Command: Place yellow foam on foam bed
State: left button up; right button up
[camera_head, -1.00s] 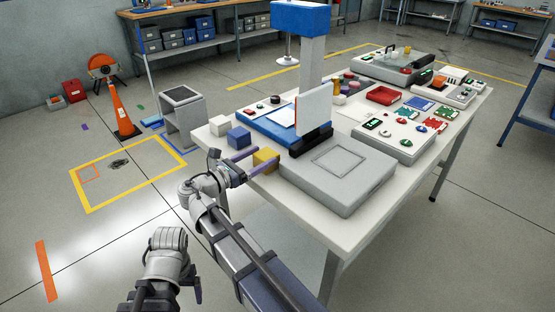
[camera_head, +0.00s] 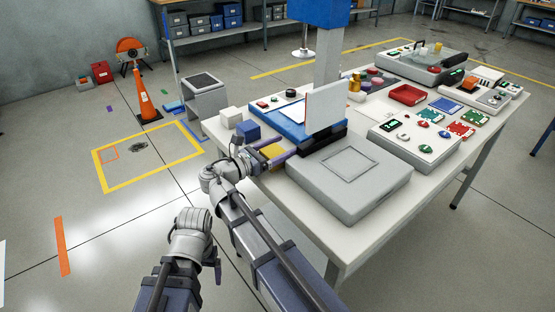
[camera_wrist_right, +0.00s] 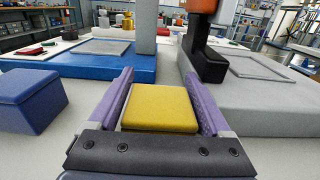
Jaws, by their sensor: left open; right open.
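A yellow foam block (camera_head: 271,151) lies on the white table, in front of the press. In the right wrist view the yellow foam (camera_wrist_right: 161,106) sits between the two purple fingers of my right gripper (camera_wrist_right: 163,90). My right gripper (camera_head: 279,150) is open around it in the head view, partly covering it. My left gripper (camera_head: 217,271) is open and hangs low in front of the table, away from the foams. A grey box with a square outline on top (camera_head: 345,190) lies right of the yellow foam. I cannot tell which surface is the foam bed.
A blue foam block (camera_head: 246,131) and a white one (camera_head: 231,116) stand left of the yellow foam. The press column (camera_head: 327,58) rises from a blue base (camera_wrist_right: 85,62) behind it. A control panel (camera_head: 412,140) and red tray (camera_head: 407,95) stand further right.

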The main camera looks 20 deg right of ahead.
jog(key=c, duration=1)
jog(key=shift+r, duration=0.15)
notch_tip(320, 180, up, 28)
jog(key=p, duration=2.8)
